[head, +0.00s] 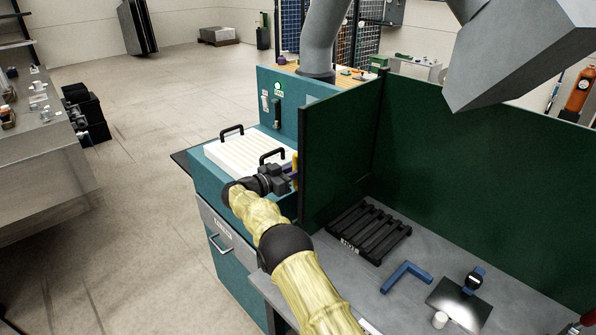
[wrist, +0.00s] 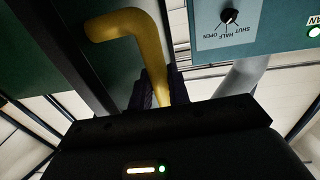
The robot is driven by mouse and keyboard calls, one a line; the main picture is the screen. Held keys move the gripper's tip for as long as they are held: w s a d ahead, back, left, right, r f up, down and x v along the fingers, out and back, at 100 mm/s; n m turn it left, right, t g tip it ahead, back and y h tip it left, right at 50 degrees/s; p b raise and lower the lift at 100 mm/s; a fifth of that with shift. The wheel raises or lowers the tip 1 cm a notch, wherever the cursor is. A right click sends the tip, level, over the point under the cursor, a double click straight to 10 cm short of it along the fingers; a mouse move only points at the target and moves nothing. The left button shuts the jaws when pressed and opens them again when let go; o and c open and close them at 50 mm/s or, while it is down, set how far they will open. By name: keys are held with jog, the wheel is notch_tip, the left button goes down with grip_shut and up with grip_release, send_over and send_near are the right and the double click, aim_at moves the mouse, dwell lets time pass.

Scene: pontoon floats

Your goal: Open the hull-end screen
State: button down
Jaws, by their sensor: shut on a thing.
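The screen looks like a dark green panel (head: 340,140) with a dark edge post, standing upright between the teal unit and the grey bench. It meets a longer green panel (head: 480,150) at a corner. A bent yellow handle (wrist: 150,50) is on its near edge; only a sliver of the handle (head: 296,168) shows in the head view. My gripper (head: 290,179) reaches over the teal unit to that edge. In the wrist view my gripper (wrist: 158,92) is shut on the yellow handle, its fingers partly hidden behind the wrist housing.
The teal unit (head: 236,270) has a white slatted top (head: 245,150) with black handles, left of the screen. Its upright panel carries a dial (wrist: 229,16) marked shut, half, open. A black rack (head: 368,232) and blue angle piece (head: 405,276) lie on the bench. Open floor lies left.

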jog(key=shift+r, duration=0.1)
jog(key=c, duration=1.4)
grip_release()
jog(key=shift+s, duration=0.1)
jog(key=shift+s+a, duration=0.15)
jog(key=shift+a, duration=0.1)
jog(key=b+v, duration=0.4)
jog(key=v, duration=1.2)
jog(key=shift+s+a, duration=0.2)
jog(key=shift+a, duration=0.1)
jog(key=shift+d, duration=0.1)
